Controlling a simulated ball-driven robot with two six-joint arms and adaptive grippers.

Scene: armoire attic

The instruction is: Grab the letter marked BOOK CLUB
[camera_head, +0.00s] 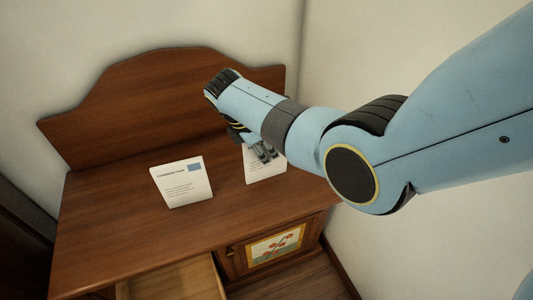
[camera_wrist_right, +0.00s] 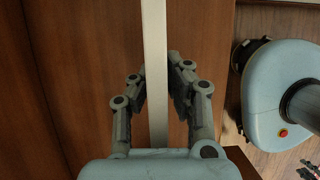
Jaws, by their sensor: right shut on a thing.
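Two white letters stand on the wooden desk top (camera_head: 110,205). The left letter (camera_head: 182,182) stands slightly tilted, with a blue patch at its upper right; its small heading does not look like BOOK CLUB. The other letter (camera_head: 265,171) stands to its right, its upper part and heading hidden behind my right gripper, so I cannot read its marking. My right gripper (camera_head: 266,154) is shut on this letter from above. In the right wrist view, the letter (camera_wrist_right: 155,70) shows edge-on as a pale strip between the fingers (camera_wrist_right: 157,85). My left gripper is not in view.
A raised wooden back panel (camera_head: 150,105) runs behind the desk top. Below the front edge are an open drawer (camera_head: 175,282) and a small door with a painted flower panel (camera_head: 277,245). A plain wall (camera_head: 420,60) lies to the right. The desk's left part is clear.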

